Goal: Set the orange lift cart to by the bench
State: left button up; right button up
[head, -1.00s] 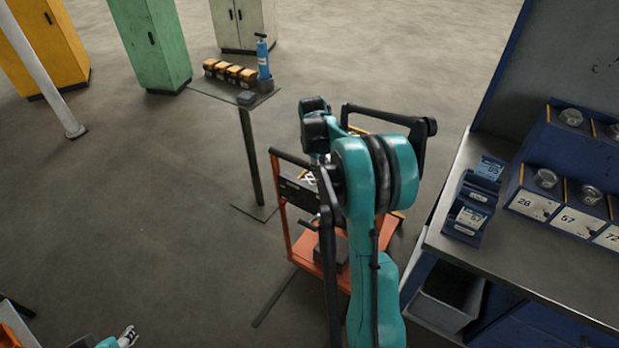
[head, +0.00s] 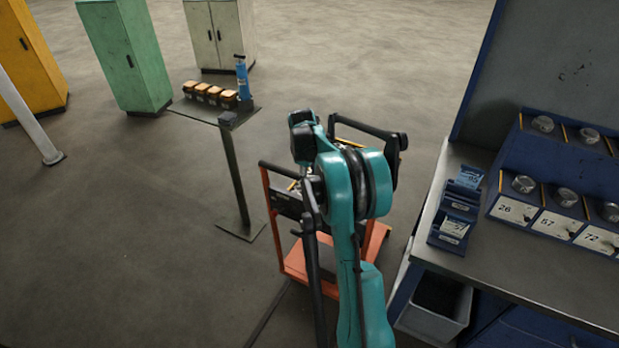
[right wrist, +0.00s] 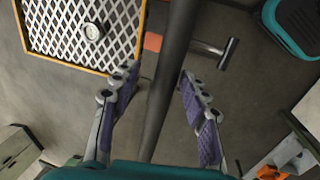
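The orange lift cart (head: 295,262) stands on the floor left of the blue bench (head: 540,275), partly hidden behind my right arm in the head view. Its orange upright frame and low orange deck show. In the right wrist view a dark bar (right wrist: 170,75) runs between the two fingers of my right gripper (right wrist: 157,92). The fingers are apart, with visible gaps to the bar. A mesh panel with an orange-yellow edge (right wrist: 75,62) lies beyond, carrying a round dial. My right fingertips are hidden in the head view. My left gripper is out of view.
A thin post stand (head: 238,180) with several orange-topped boxes and a blue cylinder stands left of the cart. A grey bin (head: 436,312) sits under the bench edge. Cabinets (head: 125,55) stand at the back. Floor at left is open.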

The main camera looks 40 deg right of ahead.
jog(key=shift+a, duration=0.1)
notch_tip(320, 180, up, 12)
jog(key=a, duration=0.2)
jog(key=shift+s, duration=0.45)
jog(key=shift+a+f, duration=0.1)
